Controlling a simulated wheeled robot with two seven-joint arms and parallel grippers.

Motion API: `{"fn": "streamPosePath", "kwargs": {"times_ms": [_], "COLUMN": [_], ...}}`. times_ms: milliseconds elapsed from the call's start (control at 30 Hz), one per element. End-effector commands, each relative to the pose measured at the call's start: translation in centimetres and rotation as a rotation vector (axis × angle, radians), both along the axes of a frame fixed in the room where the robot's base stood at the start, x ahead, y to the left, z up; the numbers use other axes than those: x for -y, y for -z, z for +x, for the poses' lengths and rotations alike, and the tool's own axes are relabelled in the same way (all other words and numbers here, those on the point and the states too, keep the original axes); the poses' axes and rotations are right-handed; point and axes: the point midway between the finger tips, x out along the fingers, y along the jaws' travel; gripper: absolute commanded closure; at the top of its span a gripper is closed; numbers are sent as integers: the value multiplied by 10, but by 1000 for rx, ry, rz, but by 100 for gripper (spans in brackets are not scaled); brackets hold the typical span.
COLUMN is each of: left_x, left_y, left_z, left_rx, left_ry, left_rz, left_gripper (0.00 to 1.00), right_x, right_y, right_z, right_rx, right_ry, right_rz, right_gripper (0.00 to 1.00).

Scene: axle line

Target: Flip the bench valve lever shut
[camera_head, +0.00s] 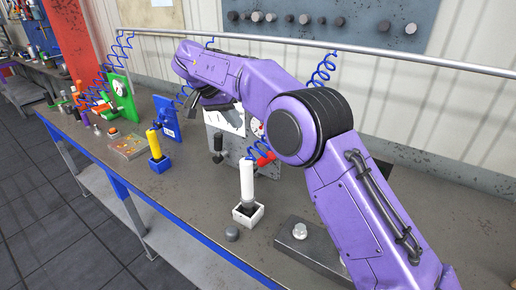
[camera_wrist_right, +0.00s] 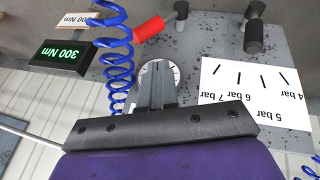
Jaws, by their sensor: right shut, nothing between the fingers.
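The red lever handle (camera_head: 265,160) shows at the bench panel (camera_head: 214,135), partly behind my purple right arm. In the right wrist view the red handle (camera_wrist_right: 148,29) is near the top, beyond a blue coiled hose (camera_wrist_right: 118,65). A round white gauge (camera_wrist_right: 171,72) lies behind my right gripper (camera_wrist_right: 157,66), whose fingers are shut with nothing between them. The gripper (camera_head: 191,106) is above the panel in the head view, apart from the red handle. The valve body is mostly hidden. My left gripper is not in view.
A white card with bar marks (camera_wrist_right: 255,95) and black knobs (camera_wrist_right: 254,36) are on the panel. A green 300 Nm display (camera_wrist_right: 65,55) is at left. White (camera_head: 247,180) and yellow (camera_head: 154,143) tools stand in holders on the bench. A rail (camera_head: 350,54) runs behind.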

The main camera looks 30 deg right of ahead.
Motion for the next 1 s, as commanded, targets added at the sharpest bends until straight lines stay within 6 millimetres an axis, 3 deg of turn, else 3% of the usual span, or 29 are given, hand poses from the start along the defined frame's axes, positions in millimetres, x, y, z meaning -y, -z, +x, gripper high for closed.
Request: {"fn": "streamPosePath", "kwargs": {"times_ms": [200,433,667,1000], "left_x": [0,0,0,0], "left_y": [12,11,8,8], "left_z": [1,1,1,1], "left_rx": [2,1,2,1], "left_ry": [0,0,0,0], "left_rz": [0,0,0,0], "left_gripper": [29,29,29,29], "right_x": [21,43,59,62], "right_y": [43,84,102,106], "right_z": [-2,-4,-24,-27], "right_rx": [-5,-4,-3,-1], "right_ry": [0,0,-3,-2], "right_rz": [0,0,-1,0], "right_gripper": [100,100,100,100]}}
